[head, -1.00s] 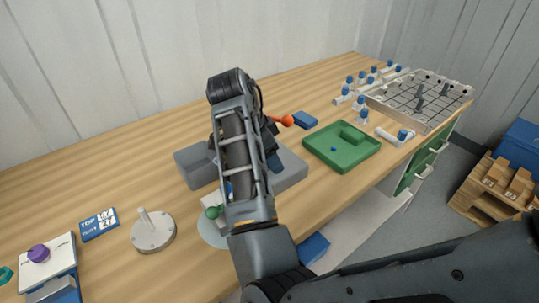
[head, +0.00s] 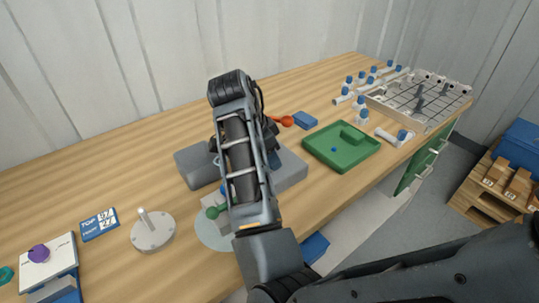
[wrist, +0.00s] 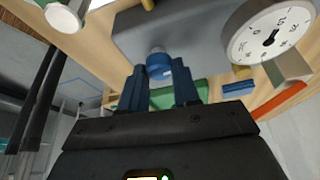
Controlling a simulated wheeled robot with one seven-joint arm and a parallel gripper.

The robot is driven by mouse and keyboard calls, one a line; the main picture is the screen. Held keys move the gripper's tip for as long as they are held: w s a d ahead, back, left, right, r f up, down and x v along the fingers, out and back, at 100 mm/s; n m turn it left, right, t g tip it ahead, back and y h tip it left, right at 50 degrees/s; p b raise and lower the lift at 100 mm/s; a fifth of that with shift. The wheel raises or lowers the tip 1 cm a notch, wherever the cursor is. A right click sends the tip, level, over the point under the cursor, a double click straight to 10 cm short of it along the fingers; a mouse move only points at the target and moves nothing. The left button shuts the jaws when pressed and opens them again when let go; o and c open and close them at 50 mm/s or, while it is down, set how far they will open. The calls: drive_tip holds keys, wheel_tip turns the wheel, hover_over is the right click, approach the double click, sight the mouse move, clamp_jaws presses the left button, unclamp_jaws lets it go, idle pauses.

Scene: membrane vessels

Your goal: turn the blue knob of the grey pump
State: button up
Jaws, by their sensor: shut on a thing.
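The grey pump (head: 194,167) sits on the wooden bench behind my arm in the head view; my arm hides its middle. Its grey body (wrist: 190,35) fills the upper middle of the wrist view. The blue knob (wrist: 159,66) sticks out from that body, with a paler round end. My gripper (wrist: 161,84) has its two blue-grey fingers on either side of the knob and is shut on it. In the head view my arm covers the knob and the fingertips.
A white dial gauge (wrist: 268,32) is right of the knob. An orange-red handle end (head: 283,121) shows beside the pump. A green tray (head: 342,158) lies to the right, a round grey base with a peg (head: 153,231) to the left. A green ball-ended part (head: 216,211) is close by my arm.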

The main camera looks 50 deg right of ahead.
drive_tip(key=n+t+p, duration=0.1)
drive_tip(key=n, duration=0.3)
drive_tip(key=shift+s+r+n+t+p, duration=0.1)
drive_tip(key=shift+s+n+t+p, duration=0.05)
drive_tip(key=shift+n+t+p, duration=0.25)
drive_tip(key=n+t, duration=0.1)
drive_tip(key=n, duration=0.2)
drive_tip(key=shift+s+n, duration=0.1)
drive_tip(key=shift+n, duration=0.2)
drive_tip(key=n+t, duration=0.1)
drive_tip(key=n, duration=0.1)
drive_tip(key=n+t, duration=0.1)
drive_tip(key=n, duration=0.1)
drive_tip(key=shift+d+n+y, duration=0.1)
drive_tip(key=shift+n+y, duration=0.2)
drive_tip(key=shift+y, duration=0.1)
drive_tip(key=shift+n+t+y, duration=0.5)
drive_tip(key=shift+n+y, duration=0.1)
drive_tip(key=shift+n, duration=1.5)
drive_tip(key=o, duration=1.1)
drive_tip(key=shift+c, duration=0.2)
drive_tip(key=shift+s, duration=0.1)
